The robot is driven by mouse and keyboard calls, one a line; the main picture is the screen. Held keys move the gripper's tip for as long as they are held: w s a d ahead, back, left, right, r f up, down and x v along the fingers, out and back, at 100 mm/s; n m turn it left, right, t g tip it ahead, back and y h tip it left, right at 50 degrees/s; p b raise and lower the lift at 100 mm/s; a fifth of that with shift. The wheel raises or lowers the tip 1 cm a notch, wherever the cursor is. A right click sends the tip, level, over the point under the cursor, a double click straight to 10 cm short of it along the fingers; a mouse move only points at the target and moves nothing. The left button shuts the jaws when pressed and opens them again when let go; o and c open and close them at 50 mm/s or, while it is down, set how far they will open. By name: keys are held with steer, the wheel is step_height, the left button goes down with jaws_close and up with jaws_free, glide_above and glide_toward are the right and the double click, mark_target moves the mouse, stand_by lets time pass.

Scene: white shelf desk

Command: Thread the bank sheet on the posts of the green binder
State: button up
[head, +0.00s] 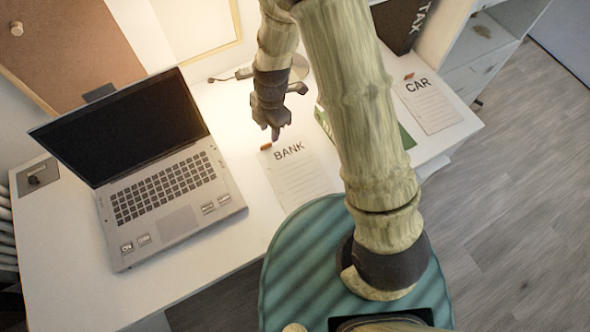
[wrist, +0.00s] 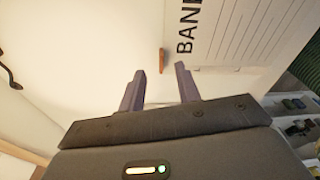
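The bank sheet (head: 300,185) lies on the white desk, with a small orange tab (head: 266,147) at its top left corner. It also shows at the upper right of the wrist view (wrist: 240,45). My gripper (head: 275,131) is above the desk just beyond the sheet's top edge. In the wrist view my gripper (wrist: 160,68) is open and empty, with the orange tab (wrist: 162,61) just past the gap between its fingertips. The green binder (head: 406,138) is mostly hidden behind my arm in the head view; its posts are not visible.
An open laptop (head: 165,185) stands on the left of the desk (head: 60,255). A car sheet (head: 430,105) with its own orange tab lies at the right. A dark TAX binder (head: 400,22) stands at the back. A lamp base is partly visible behind my gripper.

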mark_target(270, 142)
steer(key=shift+s+f, duration=0.15)
steer(key=shift+f, duration=2.5)
jaws_close()
steer(key=shift+s+a, duration=0.1)
